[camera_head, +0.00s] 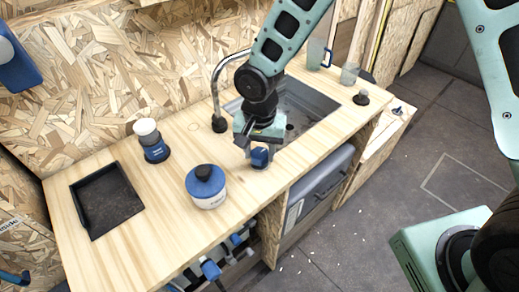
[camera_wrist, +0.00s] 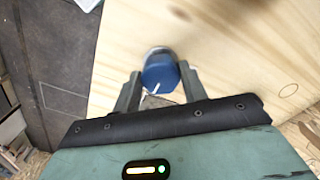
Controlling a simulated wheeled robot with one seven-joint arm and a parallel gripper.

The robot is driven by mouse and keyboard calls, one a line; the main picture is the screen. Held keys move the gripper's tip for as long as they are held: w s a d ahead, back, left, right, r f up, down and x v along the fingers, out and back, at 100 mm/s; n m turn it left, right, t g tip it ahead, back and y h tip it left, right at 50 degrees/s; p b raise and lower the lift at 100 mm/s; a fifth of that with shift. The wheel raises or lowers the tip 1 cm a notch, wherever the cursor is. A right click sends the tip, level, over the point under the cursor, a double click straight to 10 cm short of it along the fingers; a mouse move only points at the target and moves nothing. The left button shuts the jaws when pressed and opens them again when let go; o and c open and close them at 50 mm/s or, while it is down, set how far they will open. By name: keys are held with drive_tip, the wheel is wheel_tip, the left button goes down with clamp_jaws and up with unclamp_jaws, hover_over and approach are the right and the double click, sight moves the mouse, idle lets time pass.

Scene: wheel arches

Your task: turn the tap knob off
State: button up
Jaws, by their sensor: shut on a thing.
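The tap knob (camera_head: 260,157) is a blue round knob on the wooden counter, in front of the sink. In the wrist view the fingertips of my gripper (camera_wrist: 160,77) are on either side of the knob. The curved metal tap (camera_head: 217,88) stands behind, at the left of the sink (camera_head: 311,103). The knob's base is partly hidden.
A blue and white pot (camera_head: 206,187) and a white-topped blue jar (camera_head: 151,140) stand left on the counter (camera_head: 165,209). A black recessed tray (camera_head: 107,201) is at far left. The counter between pot and tray is clear.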

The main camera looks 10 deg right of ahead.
sight(261, 153)
drive_tip(key=n, duration=0.4)
drive_tip(key=shift+n, duration=0.4)
drive_tip(key=n, duration=0.4)
drive_tip(key=shift+d+n, duration=0.1)
drive_tip(key=shift+n, duration=0.2)
drive_tip(key=n+p, duration=0.1)
drive_tip(key=n, duration=0.3)
drive_tip(key=shift+w+r+n, duration=0.1)
drive_tip(key=shift+n, duration=0.2)
drive_tip(key=shift+n+p, duration=0.4)
drive_tip(key=shift+n, duration=1.5)
drive_tip(key=o, duration=1)
drive_tip(key=shift+c, duration=0.2)
wheel_tip(261, 153, up, 17)
drive_tip(key=b, duration=0.1)
drive_tip(key=shift+r, duration=0.15)
